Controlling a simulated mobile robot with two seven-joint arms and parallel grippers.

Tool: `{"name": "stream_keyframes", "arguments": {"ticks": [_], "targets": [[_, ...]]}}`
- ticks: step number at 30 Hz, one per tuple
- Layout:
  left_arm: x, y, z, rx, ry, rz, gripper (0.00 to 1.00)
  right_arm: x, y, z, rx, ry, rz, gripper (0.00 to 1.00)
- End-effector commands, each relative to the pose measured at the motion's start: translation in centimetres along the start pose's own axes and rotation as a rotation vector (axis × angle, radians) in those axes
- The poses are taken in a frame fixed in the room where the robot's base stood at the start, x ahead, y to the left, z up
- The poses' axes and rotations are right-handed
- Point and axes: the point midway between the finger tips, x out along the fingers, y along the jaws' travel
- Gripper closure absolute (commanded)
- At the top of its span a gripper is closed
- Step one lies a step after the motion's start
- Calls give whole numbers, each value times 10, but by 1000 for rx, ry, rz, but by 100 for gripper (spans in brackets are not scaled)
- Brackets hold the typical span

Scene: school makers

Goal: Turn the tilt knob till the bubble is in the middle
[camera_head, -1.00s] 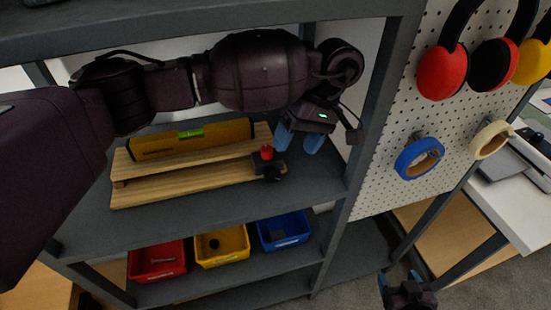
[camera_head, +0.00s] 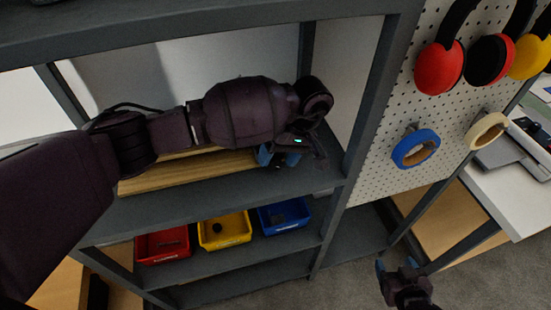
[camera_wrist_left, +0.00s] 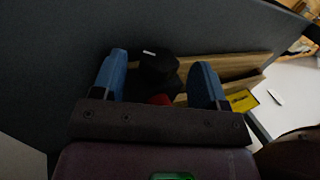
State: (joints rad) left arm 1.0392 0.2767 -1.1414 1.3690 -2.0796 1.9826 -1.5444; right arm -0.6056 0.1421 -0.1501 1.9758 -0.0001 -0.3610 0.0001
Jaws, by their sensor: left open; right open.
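My left gripper (camera_head: 279,157) is open at the right end of the wooden tilt board (camera_head: 190,172) on the shelf. In the left wrist view the black knob (camera_wrist_left: 158,66) lies between the two open blue fingers (camera_wrist_left: 160,80), with a gap visible on each side. A bit of red (camera_wrist_left: 160,99) shows just in front of the knob. Part of the yellow level (camera_wrist_left: 242,101) shows at the right there. My arm hides the level in the head view, so the bubble cannot be seen. My right gripper (camera_head: 396,265) is open and empty, low at the right.
Red (camera_head: 162,245), yellow (camera_head: 224,230) and blue (camera_head: 284,215) bins stand on the shelf below. A grey shelf post (camera_head: 368,110) rises right of my left gripper. The pegboard (camera_head: 400,130) beyond holds ear defenders and tape rolls.

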Motion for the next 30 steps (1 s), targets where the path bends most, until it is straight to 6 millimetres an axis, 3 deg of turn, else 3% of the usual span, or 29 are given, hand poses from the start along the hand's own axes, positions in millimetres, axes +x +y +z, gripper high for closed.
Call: {"name": "stream_keyframes", "arguments": {"ticks": [6, 16, 25, 30], "targets": [[16, 0, 0, -1, -1, -1, 33, -2, 0, 0, 0, -6, 0, 33], [19, 0, 0, -1, 0, -1, 33, -4, 1, 4, 1, -13, 1, 33], [18, 0, 0, -1, 0, -1, 79, -3, 1, 4, 1, -12, 1, 33], [18, 0, -1, 0, 3, -6, 80, -2, 0, 6, 1, -12, 1, 33]]}}
